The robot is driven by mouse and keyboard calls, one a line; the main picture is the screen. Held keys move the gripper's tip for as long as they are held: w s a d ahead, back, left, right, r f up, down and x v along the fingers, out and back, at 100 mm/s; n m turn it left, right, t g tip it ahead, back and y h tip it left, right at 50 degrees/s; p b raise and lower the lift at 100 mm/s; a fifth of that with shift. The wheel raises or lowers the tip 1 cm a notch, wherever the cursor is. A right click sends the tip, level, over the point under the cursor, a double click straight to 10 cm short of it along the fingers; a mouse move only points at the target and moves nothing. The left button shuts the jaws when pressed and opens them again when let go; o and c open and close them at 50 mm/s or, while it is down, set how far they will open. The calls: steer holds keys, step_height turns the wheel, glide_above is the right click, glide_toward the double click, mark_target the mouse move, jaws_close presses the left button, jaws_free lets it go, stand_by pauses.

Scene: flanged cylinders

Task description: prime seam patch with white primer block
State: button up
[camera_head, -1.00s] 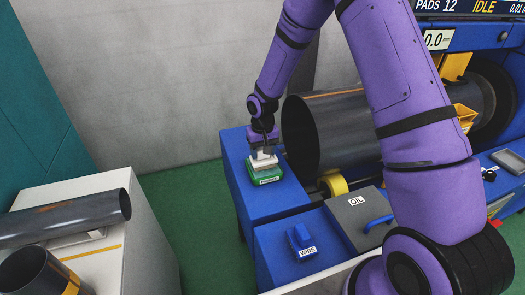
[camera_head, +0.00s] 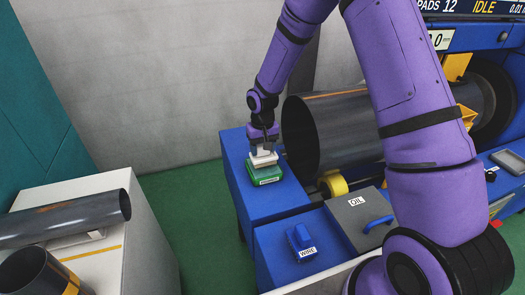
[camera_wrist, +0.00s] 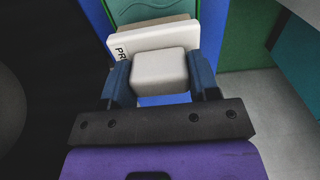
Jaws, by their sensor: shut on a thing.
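My gripper (camera_head: 262,147) is shut on the white primer block (camera_head: 263,161), just over the green tray (camera_head: 266,177) on the blue bench's far left corner. In the wrist view, the blue fingertips (camera_wrist: 161,85) clasp the block's pale knob, and its white plate (camera_wrist: 120,43) shows part of a "PR" label. The green tray (camera_wrist: 150,10) lies just beyond. Whether block and tray still touch is hard to tell. A large dark pipe (camera_head: 300,138) lies right of the gripper, with a brownish strip (camera_head: 330,93) along its top, perhaps the seam patch.
A blue block marked WIRE (camera_head: 301,242) and a grey box lid marked OIL (camera_head: 356,208) are in front of the pipe. A yellow roller (camera_head: 333,185) sits under the pipe. A white stand (camera_head: 110,187) with other pipes is at left. Green floor lies between.

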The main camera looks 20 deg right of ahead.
steer(key=shift+r, duration=2.65)
